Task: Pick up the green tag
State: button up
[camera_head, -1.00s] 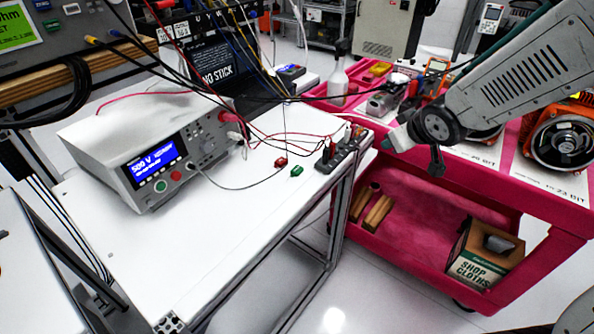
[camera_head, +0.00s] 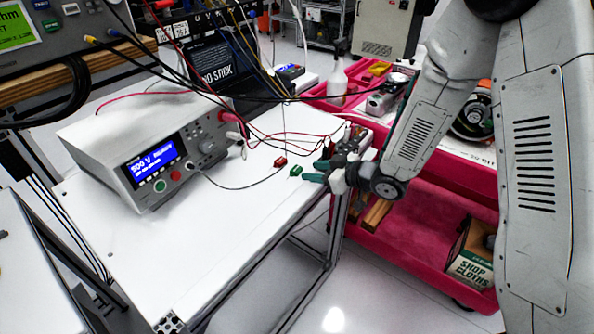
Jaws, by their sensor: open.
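The green tag (camera_head: 295,170) is a small green block on the white table (camera_head: 240,225), near its right edge. A similar red tag (camera_head: 280,162) lies just to its left, by the end of a dark cable. My gripper (camera_head: 312,171) is open, with its teal-tipped fingers pointing left just to the right of the green tag. In this view I cannot tell whether a fingertip touches the tag.
A grey bench instrument (camera_head: 150,150) with a blue display stands on the table's left side. Red and black cables cross the table's back. A pink cart (camera_head: 425,225) stands to the right. The table's front area is clear.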

aim_at(298, 170)
jog(key=x, duration=0.4)
jog(key=shift+a+f, duration=0.15)
jog(key=c, duration=0.7)
